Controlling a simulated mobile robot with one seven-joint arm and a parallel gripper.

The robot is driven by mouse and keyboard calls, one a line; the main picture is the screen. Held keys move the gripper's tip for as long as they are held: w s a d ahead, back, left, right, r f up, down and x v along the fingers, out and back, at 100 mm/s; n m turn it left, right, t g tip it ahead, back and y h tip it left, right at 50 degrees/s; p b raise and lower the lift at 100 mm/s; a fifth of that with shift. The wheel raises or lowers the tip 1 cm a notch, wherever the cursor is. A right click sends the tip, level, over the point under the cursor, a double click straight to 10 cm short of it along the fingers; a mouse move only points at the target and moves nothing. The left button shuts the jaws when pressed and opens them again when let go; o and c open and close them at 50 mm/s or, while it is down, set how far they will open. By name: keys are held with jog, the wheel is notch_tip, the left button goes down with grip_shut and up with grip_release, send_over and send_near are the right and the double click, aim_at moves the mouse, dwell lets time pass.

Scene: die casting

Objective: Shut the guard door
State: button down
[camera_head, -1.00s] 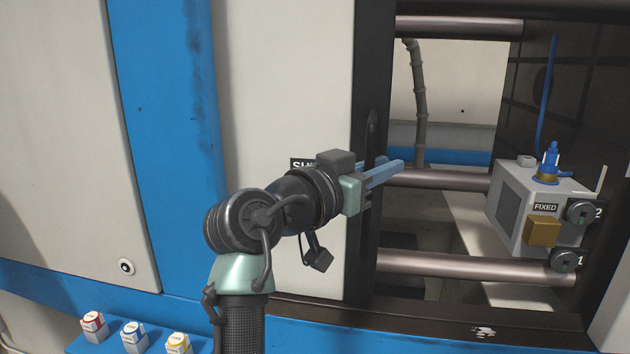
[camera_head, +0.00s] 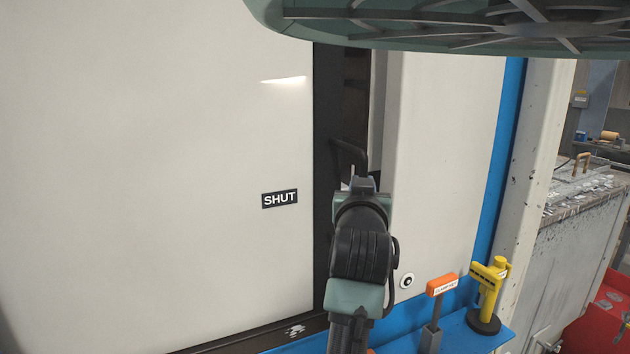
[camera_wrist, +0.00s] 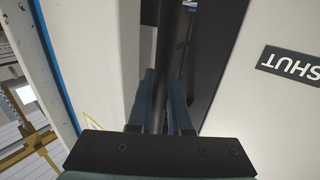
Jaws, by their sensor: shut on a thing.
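The guard door (camera_head: 190,180) is a large white panel with a SHUT label (camera_head: 280,199) and a black leading edge (camera_head: 327,120). It fills the left and middle of the head view. A narrow dark gap (camera_head: 355,95) shows between that edge and the white panel on the right. My gripper (camera_wrist: 161,100) is shut on the door's dark bar handle (camera_wrist: 166,60), with one blue finger on each side. In the head view the handle's top (camera_head: 349,150) shows above my gripper (camera_head: 360,182); the fingertips are mostly hidden there.
The white fixed panel (camera_head: 445,140) stands right of the gap. A blue ledge below it carries an orange-labelled post (camera_head: 441,287) and a yellow tool (camera_head: 490,285), close to my wrist's right. A green ribbed disc (camera_head: 480,25) hangs across the top.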

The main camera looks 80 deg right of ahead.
jog(key=shift+s+d+p, duration=0.2)
jog(key=shift+s+d, duration=0.55)
jog(key=shift+s, duration=0.2)
jog(key=shift+s+d+p, duration=0.2)
jog(key=shift+s+d, duration=0.5)
jog(key=shift+s, duration=0.25)
jog(key=c, duration=0.8)
grip_release()
jog(key=shift+c, duration=0.2)
jog(key=shift+w, duration=0.1)
jog(key=s+a+b, duration=0.1)
jog(key=a+b, duration=0.2)
jog(key=a, duration=1)
jog(key=shift+b, duration=0.35)
